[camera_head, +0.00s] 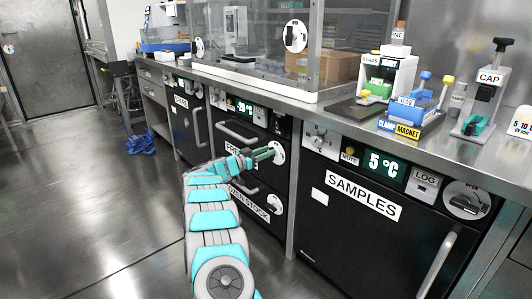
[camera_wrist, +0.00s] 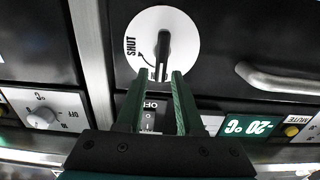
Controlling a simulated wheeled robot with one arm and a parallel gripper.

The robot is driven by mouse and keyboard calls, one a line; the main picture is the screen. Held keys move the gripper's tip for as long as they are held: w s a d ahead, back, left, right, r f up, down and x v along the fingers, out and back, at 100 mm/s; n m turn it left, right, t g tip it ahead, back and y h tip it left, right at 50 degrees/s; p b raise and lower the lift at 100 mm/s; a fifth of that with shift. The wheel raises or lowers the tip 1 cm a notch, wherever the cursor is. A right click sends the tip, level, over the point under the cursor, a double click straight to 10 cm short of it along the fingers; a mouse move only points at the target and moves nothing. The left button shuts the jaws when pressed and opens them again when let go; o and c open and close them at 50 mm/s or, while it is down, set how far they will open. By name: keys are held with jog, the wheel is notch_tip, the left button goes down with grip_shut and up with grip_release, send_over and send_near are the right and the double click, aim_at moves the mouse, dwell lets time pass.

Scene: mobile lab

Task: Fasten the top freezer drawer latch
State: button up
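The top freezer drawer latch is a round white plate (camera_head: 279,152) at the right end of the black drawer front (camera_head: 220,148), below the -20 °C display. In the wrist view the latch plate (camera_wrist: 186,35) shows upside down, with the word SHUT, a curved arrow and a dark lever (camera_wrist: 163,46). The lever lies upright in that picture, not toward the word SHUT. My gripper (camera_head: 270,152) reaches the latch. In the wrist view my gripper (camera_wrist: 159,76) is open, its green fingers either side of the lever's near end. I cannot tell whether they touch it.
A second drawer with its own latch (camera_head: 275,204) is below. The drawer's bar handle (camera_head: 238,133) lies left of the latch. The SAMPLES fridge (camera_head: 365,205) stands right, past a metal post. The steel counter (camera_head: 340,118) overhangs above. The floor left is mostly clear.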

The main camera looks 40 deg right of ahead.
grip_shut()
dwell(0.5)
jog(key=m+b, duration=0.2)
jog(key=m, duration=0.1)
jog(key=s+m+b, duration=0.1)
jog(key=shift+f, duration=0.25)
jog(key=m+b, duration=0.2)
jog(key=m, duration=0.1)
jog(key=s+m+b, duration=0.1)
jog(key=m+b, duration=0.1)
jog(key=shift+f, duration=0.35)
jog(key=m+b, duration=0.3)
jog(key=f+m+b, duration=0.1)
jog(key=shift+s+b, duration=0.25)
jog(key=shift+b, duration=0.05)
jog(key=shift+s+d+f+m+b, duration=0.15)
jog(key=shift+m+b, duration=0.5)
jog(key=shift+m, duration=0.55)
jog(key=shift+w+a+f+m+b, duration=0.1)
jog(key=shift+m+b, duration=0.5)
jog(key=shift+m, duration=0.6)
jog(key=shift+o, duration=1.2)
grip_release()
